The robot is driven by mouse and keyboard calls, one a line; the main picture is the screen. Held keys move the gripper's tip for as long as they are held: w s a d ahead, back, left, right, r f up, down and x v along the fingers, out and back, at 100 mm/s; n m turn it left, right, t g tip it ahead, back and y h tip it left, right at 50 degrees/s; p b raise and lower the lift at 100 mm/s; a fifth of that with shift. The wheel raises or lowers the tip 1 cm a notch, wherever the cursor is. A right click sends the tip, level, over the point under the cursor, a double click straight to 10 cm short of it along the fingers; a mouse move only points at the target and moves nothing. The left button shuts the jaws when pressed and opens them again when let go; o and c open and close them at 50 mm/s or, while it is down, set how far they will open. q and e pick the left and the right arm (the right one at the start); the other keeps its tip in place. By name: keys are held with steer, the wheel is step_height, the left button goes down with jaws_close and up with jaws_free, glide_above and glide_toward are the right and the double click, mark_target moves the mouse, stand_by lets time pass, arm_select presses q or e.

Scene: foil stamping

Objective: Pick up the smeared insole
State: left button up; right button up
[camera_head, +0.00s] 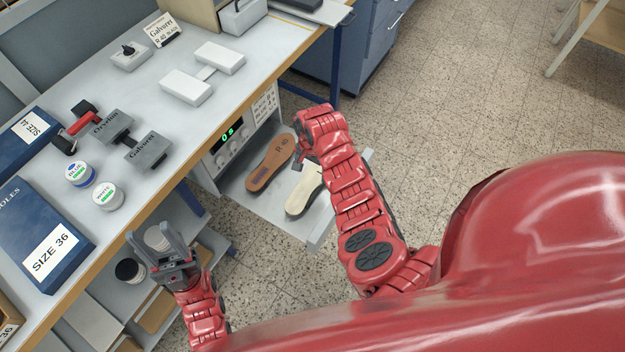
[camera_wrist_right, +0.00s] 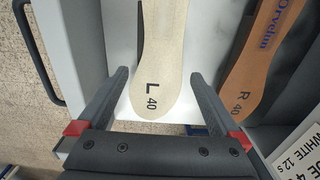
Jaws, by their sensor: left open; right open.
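A cream insole marked L 40 (camera_head: 300,196) lies in the pulled-out drawer or tray under the bench. A brown insole marked R 40 (camera_head: 271,163) lies left of it with a dark blue mark on it. My right gripper (camera_wrist_right: 158,80) is open, its fingers either side of the cream insole's end (camera_wrist_right: 158,98) in the wrist view. The brown insole (camera_wrist_right: 255,70) lies to the right there, with blue lettering. No clear smear shows on the cream part in view. My left gripper (camera_head: 153,240) is open and empty by the bench's front edge.
The tray's raised wall (camera_head: 325,222) borders the insoles. Above is a machine with a green display (camera_head: 229,134). On the bench are two stamp blocks (camera_head: 148,151), two jars (camera_head: 80,174), white blocks (camera_head: 186,87) and a SIZE 36 box (camera_head: 42,238). Open floor lies right.

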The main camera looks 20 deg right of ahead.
mark_target(312, 180)
steer(key=shift+f, duration=2.05)
steer(key=c, duration=1)
steer(key=shift+c, duration=0.2)
